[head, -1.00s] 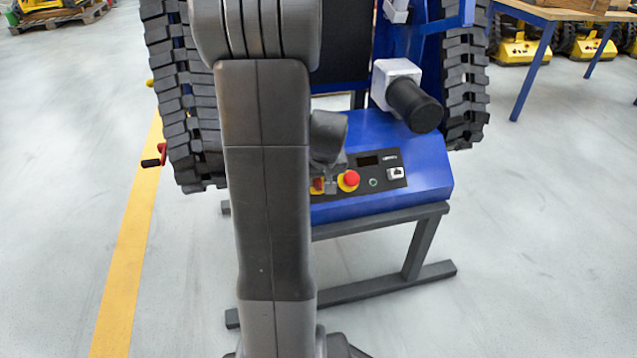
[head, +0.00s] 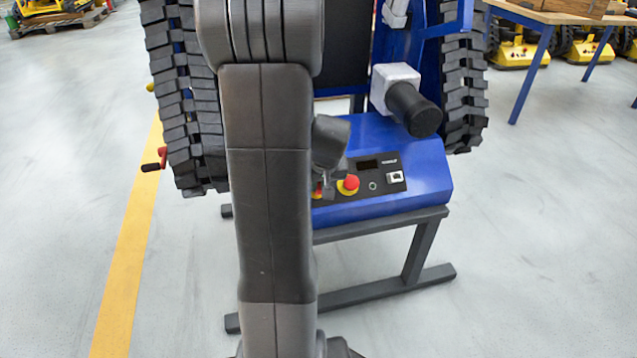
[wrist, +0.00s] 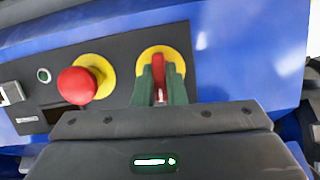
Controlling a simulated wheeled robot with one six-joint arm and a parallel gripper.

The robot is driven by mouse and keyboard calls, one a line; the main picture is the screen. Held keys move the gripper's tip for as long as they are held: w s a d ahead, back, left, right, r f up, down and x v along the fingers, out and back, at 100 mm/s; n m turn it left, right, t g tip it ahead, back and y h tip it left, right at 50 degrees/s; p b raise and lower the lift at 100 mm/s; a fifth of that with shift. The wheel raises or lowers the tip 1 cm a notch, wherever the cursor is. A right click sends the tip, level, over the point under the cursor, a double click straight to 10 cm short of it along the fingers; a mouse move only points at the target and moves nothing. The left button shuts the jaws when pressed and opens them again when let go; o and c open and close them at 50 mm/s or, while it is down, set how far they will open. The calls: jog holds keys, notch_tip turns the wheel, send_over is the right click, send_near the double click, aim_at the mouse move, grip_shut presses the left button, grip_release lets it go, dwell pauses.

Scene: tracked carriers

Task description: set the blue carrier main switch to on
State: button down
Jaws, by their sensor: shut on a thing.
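The blue carrier (head: 420,180) has a black control panel on its sloped front. Its main switch, a red handle on a yellow disc (wrist: 150,53), shows in the wrist view. In the head view only a sliver of it shows behind my arm. My gripper (wrist: 160,80) has its two green fingers closed on either side of the red handle (wrist: 158,68). The handle runs upright in the wrist view, in line with the fingers. Its lower part is hidden between the fingers, and I cannot read any on or off marking.
A red emergency button on a yellow ring (head: 348,185) sits beside the switch; it also shows in the wrist view (wrist: 78,84). A small display, a round button and a white rocker (head: 394,177) are further right. A black-capped cylinder (head: 413,108) juts out above the panel.

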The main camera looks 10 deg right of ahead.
jog(key=m+y, duration=0.1)
jog(key=m, duration=0.2)
jog(key=shift+d+m, duration=0.15)
jog(key=shift+m, duration=0.25)
jog(key=m, duration=0.2)
jog(key=m+y, duration=0.1)
jog(key=m, duration=0.1)
jog(key=shift+s+f+t+y, duration=0.1)
jog(key=shift+t+y, duration=0.2)
jog(key=shift+t, duration=0.1)
jog(key=m+t, duration=0.1)
jog(key=m, duration=0.3)
jog(key=shift+d+y, duration=0.1)
jog(key=shift+y, duration=0.3)
jog(key=shift+s+f+m+t, duration=0.1)
jog(key=shift+m+t, duration=0.4)
jog(key=shift+m, duration=1.3)
jog(key=shift+b, duration=0.3)
jog(key=c, duration=1.5)
grip_release()
